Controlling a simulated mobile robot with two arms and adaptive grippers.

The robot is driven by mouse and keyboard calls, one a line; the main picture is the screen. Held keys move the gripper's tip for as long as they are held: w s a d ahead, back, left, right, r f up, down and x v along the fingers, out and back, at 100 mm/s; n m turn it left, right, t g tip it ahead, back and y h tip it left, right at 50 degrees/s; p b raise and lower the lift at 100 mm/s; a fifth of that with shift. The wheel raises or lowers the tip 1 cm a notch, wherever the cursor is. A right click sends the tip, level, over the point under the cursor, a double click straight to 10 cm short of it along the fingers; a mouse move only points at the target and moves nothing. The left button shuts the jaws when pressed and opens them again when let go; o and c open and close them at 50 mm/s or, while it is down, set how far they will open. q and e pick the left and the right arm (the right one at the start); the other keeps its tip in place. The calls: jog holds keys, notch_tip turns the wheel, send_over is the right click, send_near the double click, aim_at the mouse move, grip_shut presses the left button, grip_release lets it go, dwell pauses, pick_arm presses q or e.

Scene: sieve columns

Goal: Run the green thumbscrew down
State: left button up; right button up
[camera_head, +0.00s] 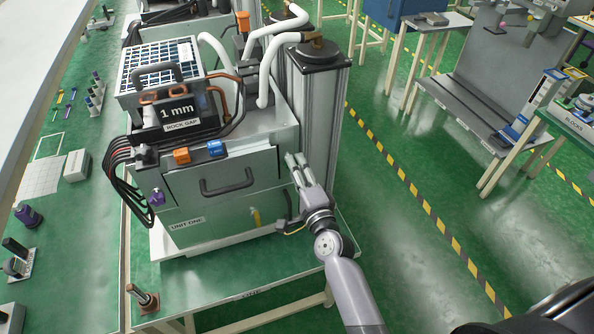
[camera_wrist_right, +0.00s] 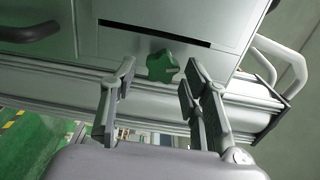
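The green thumbscrew (camera_wrist_right: 163,66) shows in the right wrist view as a dark green lobed knob on a grey panel, just below a dark horizontal slot. My right gripper (camera_head: 295,160) is at the right side of the unit marked UNIT ONE in the head view. It is open, with one finger on each side of the thumbscrew in the wrist view and a gap on both sides. I cannot tell how deep the fingertips reach around it. I cannot make out the thumbscrew in the head view. My left gripper is not in view.
The unit's front has a dark drawer handle (camera_head: 228,181) left of my right gripper. A tall grey column (camera_head: 322,110) stands close behind it. The green floor to the right is clear up to the striped line.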

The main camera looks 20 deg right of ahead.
jog(key=shift+o, duration=0.3)
jog(key=shift+r, duration=0.1)
jog(key=s, duration=1.2)
jog(key=shift+d, duration=0.25)
jog(key=s+a+f+n+g+y+b, duration=0.1)
jog(key=s+f+n+g+b, duration=0.25)
jog(key=f, duration=1.05)
jog(key=s+a+f+n+g+b, duration=0.15)
jog(key=s+f+n, duration=0.25)
jog(key=f, duration=0.9)
jog(key=s+f+n+g+y+b, duration=0.1)
jog(key=s+f+n+g+b, duration=0.2)
jog(key=f, duration=1.1)
jog(key=s+d+f+n+g+h+b, duration=0.1)
jog(key=s+d+f+n+g+b, duration=0.2)
jog(key=s+f, duration=0.9)
jog(key=s+d+f+n+g+h+b, duration=0.1)
jog(key=s+d+f+n+g+b, duration=0.2)
jog(key=s+f, duration=0.9)
jog(key=s+d+n+g, duration=0.2)
jog(key=s+n+g, duration=0.1)
jog(key=n, duration=0.1)
jog(key=shift+d+h, duration=0.2)
jog(key=shift+h, duration=0.1)
